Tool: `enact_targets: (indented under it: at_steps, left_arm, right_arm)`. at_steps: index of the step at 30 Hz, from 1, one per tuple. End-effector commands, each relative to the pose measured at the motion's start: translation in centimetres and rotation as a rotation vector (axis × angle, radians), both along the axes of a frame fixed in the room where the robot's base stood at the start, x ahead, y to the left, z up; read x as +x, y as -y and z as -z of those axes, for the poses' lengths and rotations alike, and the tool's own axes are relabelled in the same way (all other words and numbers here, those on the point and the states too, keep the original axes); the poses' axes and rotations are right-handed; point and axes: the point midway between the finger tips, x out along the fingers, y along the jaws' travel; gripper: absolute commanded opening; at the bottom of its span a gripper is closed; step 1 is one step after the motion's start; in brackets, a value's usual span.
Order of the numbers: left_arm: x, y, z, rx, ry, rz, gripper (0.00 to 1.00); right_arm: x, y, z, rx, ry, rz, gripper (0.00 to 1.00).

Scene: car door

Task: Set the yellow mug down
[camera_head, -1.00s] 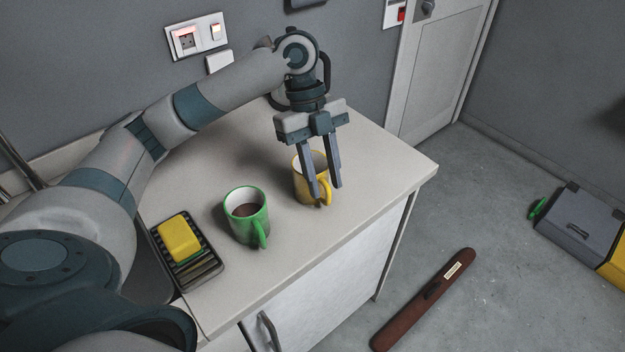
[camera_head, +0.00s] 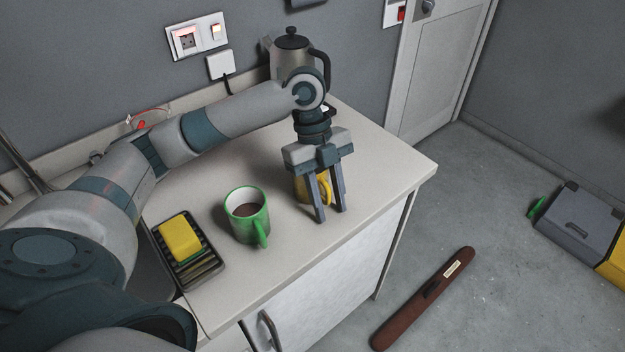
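The yellow mug (camera_head: 301,190) stands on the counter, near its front right part. My gripper body hides its rim, and a finger covers part of its side. Its handle (camera_head: 327,190) shows between my fingers. My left gripper (camera_head: 331,214) points down over the mug, one finger on each side of the handle as seen from here. The fingers are apart, with a visible gap between them. I cannot tell whether either finger touches the mug. My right gripper is not in view.
A green mug (camera_head: 246,215) with dark contents stands left of the yellow mug. A yellow sponge (camera_head: 180,238) lies on a black rack farther left. A kettle (camera_head: 290,58) stands at the back of the counter. The counter's right end is clear.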

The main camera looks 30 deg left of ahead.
Motion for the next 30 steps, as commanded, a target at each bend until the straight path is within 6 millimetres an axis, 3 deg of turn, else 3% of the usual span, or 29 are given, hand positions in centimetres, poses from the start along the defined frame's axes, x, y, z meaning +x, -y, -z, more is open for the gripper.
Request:
enact_targets:
  at_steps: [14, 18, 30]
  left_arm:
    - [-0.01, 0.0, 0.1, 0.001, 0.0, -0.001, 0.31]
    - [-0.01, 0.0, 0.09, 0.001, 0.0, -0.001, 0.0]
    - [0.03, 0.01, -0.07, 0.001, 0.001, -0.001, 0.0]
  right_arm:
    - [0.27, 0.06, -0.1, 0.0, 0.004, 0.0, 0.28]
    - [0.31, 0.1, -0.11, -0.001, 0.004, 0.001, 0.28]
    - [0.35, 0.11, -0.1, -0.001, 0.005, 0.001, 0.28]
